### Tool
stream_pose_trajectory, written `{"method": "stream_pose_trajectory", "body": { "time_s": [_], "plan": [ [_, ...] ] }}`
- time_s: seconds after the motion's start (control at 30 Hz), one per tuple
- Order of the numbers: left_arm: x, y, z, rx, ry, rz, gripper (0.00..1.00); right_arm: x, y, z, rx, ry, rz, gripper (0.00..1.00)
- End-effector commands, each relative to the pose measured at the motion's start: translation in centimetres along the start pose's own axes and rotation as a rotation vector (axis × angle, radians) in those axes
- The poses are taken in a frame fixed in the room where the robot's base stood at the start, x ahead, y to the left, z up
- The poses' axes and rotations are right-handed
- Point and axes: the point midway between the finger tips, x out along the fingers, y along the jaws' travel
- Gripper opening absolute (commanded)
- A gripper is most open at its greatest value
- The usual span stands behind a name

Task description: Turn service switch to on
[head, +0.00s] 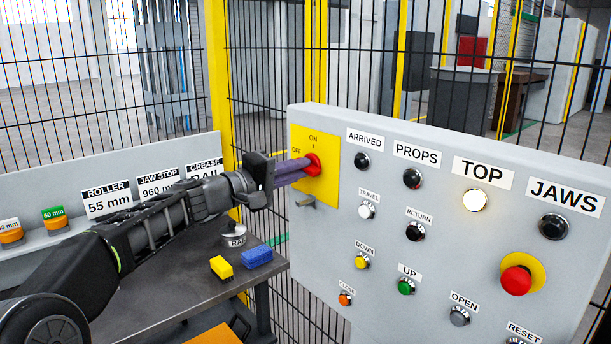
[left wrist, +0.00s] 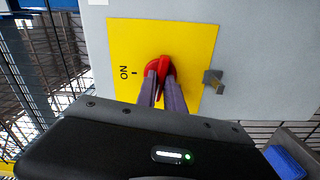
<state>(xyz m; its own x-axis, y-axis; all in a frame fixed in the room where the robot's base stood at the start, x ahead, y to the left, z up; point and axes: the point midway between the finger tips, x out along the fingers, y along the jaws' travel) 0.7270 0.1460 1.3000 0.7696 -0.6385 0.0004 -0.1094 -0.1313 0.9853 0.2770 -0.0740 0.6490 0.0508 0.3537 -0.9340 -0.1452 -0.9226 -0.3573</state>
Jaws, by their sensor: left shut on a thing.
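The service switch is a red rotary knob (head: 313,166) on a yellow plate (head: 328,190) marked ON at the top and OFF at the left. My left gripper (head: 308,168) reaches it from the left and is shut on the knob. In the left wrist view the red knob (left wrist: 163,67) shows between and around the two fingertips (left wrist: 160,76). There the ON mark lies left of the knob, and the OFF mark is hidden. The handle between the fingers looks roughly in line with the OFF side; its exact angle is partly hidden. My right gripper is not in view.
A small grey bracket (head: 305,202) sticks out just below the yellow plate. The grey panel (head: 420,240) carries several buttons, a lit TOP lamp (head: 474,200) and a red mushroom button (head: 516,280). A dark table (head: 190,290) holds a yellow block (head: 221,267) and a blue block (head: 257,256).

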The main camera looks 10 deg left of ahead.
Motion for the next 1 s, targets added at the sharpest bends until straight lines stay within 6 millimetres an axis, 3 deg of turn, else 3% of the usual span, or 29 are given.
{"method": "stream_pose_trajectory", "body": {
  "time_s": [0.5,1.0],
  "plan": [
    [0.1,-0.3,0.1,0.206,-0.001,-0.001,0.00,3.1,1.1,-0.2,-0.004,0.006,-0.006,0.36],
    [0.0,-0.2,0.1,0.235,-0.002,-0.002,0.00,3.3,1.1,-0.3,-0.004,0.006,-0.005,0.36]
  ]
}}
